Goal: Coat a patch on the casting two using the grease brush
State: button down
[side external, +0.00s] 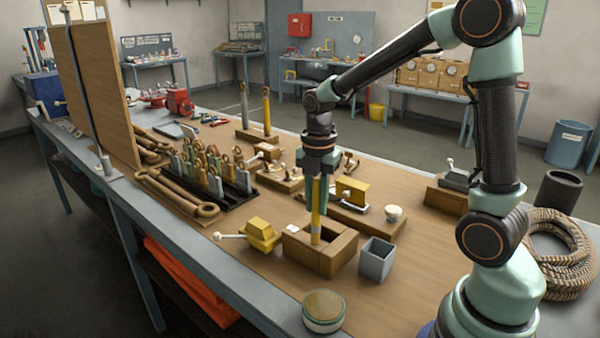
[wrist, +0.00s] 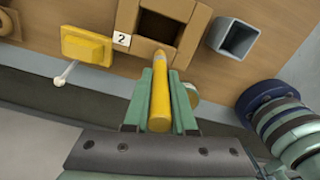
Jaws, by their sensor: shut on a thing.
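Casting two is a brown square block (side external: 335,263) with an open square recess. The wrist view shows the block (wrist: 192,38) with a white tag marked 2 (wrist: 121,41). My gripper (side external: 319,198) is above the block, shut on the grease brush (side external: 316,222), which has a yellow handle and a grey band near its lower end. The brush hangs near upright, its lower end at the recess. In the wrist view, my gripper's green fingers (wrist: 160,98) flank the yellow handle (wrist: 160,108).
A grey square cup (side external: 377,260) stands right of the block, and a yellow box with a lever (side external: 262,234) stands left. A round lidded tin (side external: 323,311) is at the front edge. Two tall tools stand in a wooden holder (side external: 257,136) behind. A crowded black rack (side external: 220,195) lies left.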

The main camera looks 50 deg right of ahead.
jog(key=shift+s, duration=1.65)
jog(key=w, duration=0.9)
jog(key=shift+w, duration=0.3)
notch_tip(320, 180, up, 6)
dwell(0.4)
jog(key=shift+r, duration=0.15)
notch_tip(320, 180, up, 3)
jog(key=shift+f, duration=0.1)
dwell(0.5)
dwell(0.5)
